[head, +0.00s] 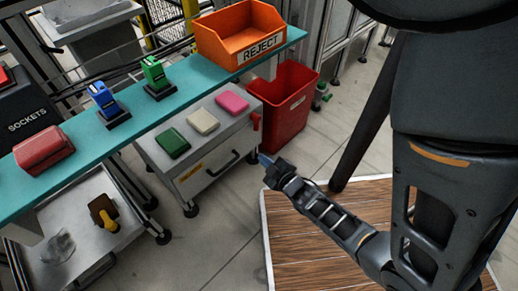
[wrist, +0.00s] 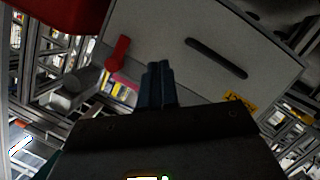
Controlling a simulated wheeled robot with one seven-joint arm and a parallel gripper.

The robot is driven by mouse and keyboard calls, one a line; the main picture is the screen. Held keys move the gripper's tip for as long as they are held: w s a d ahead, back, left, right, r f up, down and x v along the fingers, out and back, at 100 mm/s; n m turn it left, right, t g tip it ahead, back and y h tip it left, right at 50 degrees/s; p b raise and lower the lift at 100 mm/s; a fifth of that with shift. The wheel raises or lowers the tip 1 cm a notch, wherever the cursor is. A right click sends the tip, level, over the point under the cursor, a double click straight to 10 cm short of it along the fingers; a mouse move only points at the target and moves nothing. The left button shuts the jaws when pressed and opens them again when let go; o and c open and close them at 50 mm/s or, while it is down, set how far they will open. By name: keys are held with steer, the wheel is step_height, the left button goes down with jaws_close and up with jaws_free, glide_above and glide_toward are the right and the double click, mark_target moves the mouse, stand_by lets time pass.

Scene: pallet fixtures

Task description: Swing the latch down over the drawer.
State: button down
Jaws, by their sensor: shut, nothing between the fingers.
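The grey drawer (head: 218,161) is in the front of the low cabinet under the teal shelf, with a dark bar handle (head: 209,166). It looks closed. The red latch (head: 256,122) is at the right end of the cabinet, near its top edge, beside the drawer front. In the wrist view the drawer front (wrist: 235,78) with its handle (wrist: 216,58) lies right of the fingers and the red latch (wrist: 118,52) lies left of them. My gripper (head: 265,160) is shut and empty, in front of the cabinet's right end. Its fingertips (wrist: 158,68) appear apart from the latch.
Green, cream and pink blocks (head: 203,121) lie on the cabinet top. A red bin (head: 284,105) stands just right of the cabinet. The teal shelf (head: 133,110) above carries an orange reject box (head: 240,38). A wooden pallet-like board (head: 300,250) lies beneath my arm.

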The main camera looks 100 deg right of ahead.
steer(key=shift+s+a, duration=0.3)
steer(key=shift+a, duration=0.4)
steer(key=shift+s+a, duration=0.25)
steer(key=shift+a, duration=0.4)
steer(key=w+a+r+n+t+y, duration=0.2)
steer(key=w+a+r+t+y, duration=0.15)
steer(key=a+r, duration=0.35)
steer(key=w+a+r+n+t+y, duration=0.1)
steer(key=w+a+r+t+y, duration=0.2)
steer(key=a+r, duration=0.4)
steer(key=w+a+r+n+y, duration=0.1)
steer(key=a+r+y, duration=0.2)
steer(key=a+r, duration=0.5)
steer(key=a+r+y, duration=0.4)
steer(key=a+r, duration=0.1)
steer(key=r, duration=0.5)
step_height(320, 180, up, 28)
steer(key=p, duration=2.8)
steer(key=shift+w+t, duration=0.25)
steer(key=shift+t, duration=0.2)
steer(key=shift+d, duration=0.1)
